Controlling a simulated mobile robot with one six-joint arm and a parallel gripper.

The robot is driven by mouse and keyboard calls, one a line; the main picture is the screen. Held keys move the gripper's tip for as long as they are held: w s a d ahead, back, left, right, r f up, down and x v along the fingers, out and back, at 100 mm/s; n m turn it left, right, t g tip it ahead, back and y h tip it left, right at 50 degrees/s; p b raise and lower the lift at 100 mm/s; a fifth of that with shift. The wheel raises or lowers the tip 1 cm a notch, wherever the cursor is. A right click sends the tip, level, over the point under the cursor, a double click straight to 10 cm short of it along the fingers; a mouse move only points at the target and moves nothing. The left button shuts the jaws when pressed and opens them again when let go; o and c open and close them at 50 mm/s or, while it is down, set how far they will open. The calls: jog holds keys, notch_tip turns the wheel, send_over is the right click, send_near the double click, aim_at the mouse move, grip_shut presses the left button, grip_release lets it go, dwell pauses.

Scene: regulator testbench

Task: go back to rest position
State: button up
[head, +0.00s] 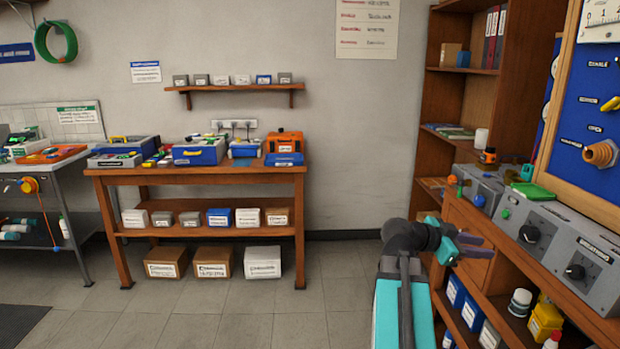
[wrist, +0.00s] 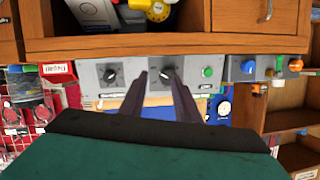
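My gripper (head: 476,246) is at the right of the head view, at the end of my raised turquoise arm. It is in front of the wooden bench on the right. In the wrist view, which looks upside down, its two dark fingers (wrist: 160,82) stand apart with a gap between them. I see nothing held between them. Behind the fingers are a grey control panel (wrist: 125,78) and its black knobs. The fingers look apart from the panel, but I cannot tell how far.
The wooden bench (head: 462,215) on the right carries grey knob boxes (head: 570,248) and a blue panel (head: 590,110). A bookshelf (head: 420,100) stands behind it. A wooden table (head: 215,174) with toolboxes stands at the back wall. The floor (head: 330,285) between is clear.

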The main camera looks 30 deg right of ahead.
jog(key=w+a+f+n+t+y+p, duration=0.1)
jog(key=w+a+f+n+t+p, duration=0.15)
jog(key=w+a+f, duration=0.55)
jog(key=w+a+f+n+t+y+p, duration=0.1)
jog(key=w+a+f+n, duration=0.3)
jog(key=f, duration=0.6)
jog(key=w+a+f+n+y+p, duration=0.3)
jog(key=a+f+n, duration=0.1)
jog(key=a+f, duration=1.05)
jog(key=s+a+f+n+g+y+p, duration=0.1)
jog(key=s+a+f+n+y, duration=0.2)
jog(key=s+a+f, duration=0.3)
jog(key=s+a+f+n+g+y+p, duration=0.1)
jog(key=s+a+f+n+y, duration=0.2)
jog(key=a, duration=1.2)
jog(key=s+a+f+n+g+y+p, duration=0.1)
jog(key=s+a+f+n+y+p, duration=0.1)
jog(key=s+a+f+n, duration=0.6)
jog(key=s+a+f, duration=0.3)
jog(key=f, duration=0.2)
jog(key=shift+y, duration=0.4)
jog(key=shift+s, duration=0.1)
jog(key=shift+d, duration=0.15)
